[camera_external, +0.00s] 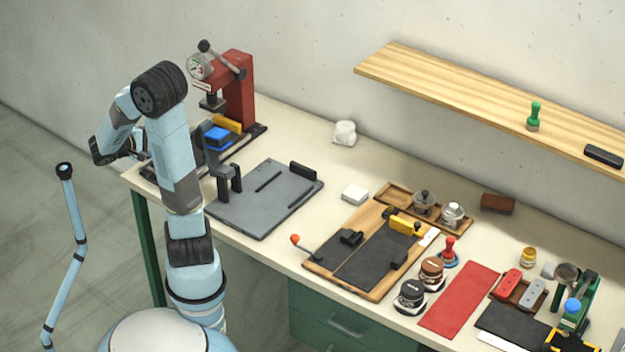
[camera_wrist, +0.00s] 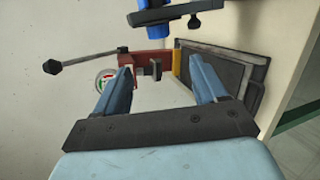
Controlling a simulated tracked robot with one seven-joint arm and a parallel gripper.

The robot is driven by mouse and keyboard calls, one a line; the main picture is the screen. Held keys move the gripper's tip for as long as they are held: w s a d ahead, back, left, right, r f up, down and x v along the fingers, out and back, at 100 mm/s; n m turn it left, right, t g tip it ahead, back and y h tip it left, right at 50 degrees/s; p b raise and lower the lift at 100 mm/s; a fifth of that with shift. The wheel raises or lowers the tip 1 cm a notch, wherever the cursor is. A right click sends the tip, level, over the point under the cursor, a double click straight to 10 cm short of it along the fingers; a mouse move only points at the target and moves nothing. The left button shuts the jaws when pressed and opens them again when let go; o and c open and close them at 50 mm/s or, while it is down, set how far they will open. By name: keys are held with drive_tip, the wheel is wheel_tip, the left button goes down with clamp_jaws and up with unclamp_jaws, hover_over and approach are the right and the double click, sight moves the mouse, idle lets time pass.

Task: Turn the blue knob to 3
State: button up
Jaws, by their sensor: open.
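A round blue knob (camera_external: 572,305) sits on the green device (camera_external: 580,318) at the far right of the bench in the external view. Its number markings are too small to read. My gripper (camera_external: 139,149) is far from it, at the left end of the bench beside the red press (camera_external: 236,90). In the wrist view my gripper (camera_wrist: 160,68) is open, with nothing between its two blue-grey fingers. The red press (camera_wrist: 152,57) shows beyond them. The blue knob on the green device cannot be made out in the wrist view.
A grey board (camera_external: 262,208), a wooden board (camera_external: 318,266), dark round pots and a red mat (camera_external: 462,297) lie between. A wooden shelf (camera_external: 470,88) overhangs the back right.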

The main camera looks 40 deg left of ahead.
idle(0.3)
drive_tip(key=w+a+f+n+g+h, duration=0.15)
drive_tip(key=a+n+h, duration=0.25)
drive_tip(key=n, duration=1.2)
drive_tip(key=w+a+f+n+g+h, duration=0.1)
drive_tip(key=w+a+n+h, duration=0.2)
drive_tip(key=n, duration=1.2)
drive_tip(key=d+r+x, duration=0.1)
drive_tip(key=x, duration=1.1)
drive_tip(key=shift+d+f+h, duration=0.15)
drive_tip(key=shift+d+h, duration=0.05)
drive_tip(key=shift+h, duration=0.2)
drive_tip(key=shift+t, duration=0.25)
drive_tip(key=shift+c, duration=0.5)
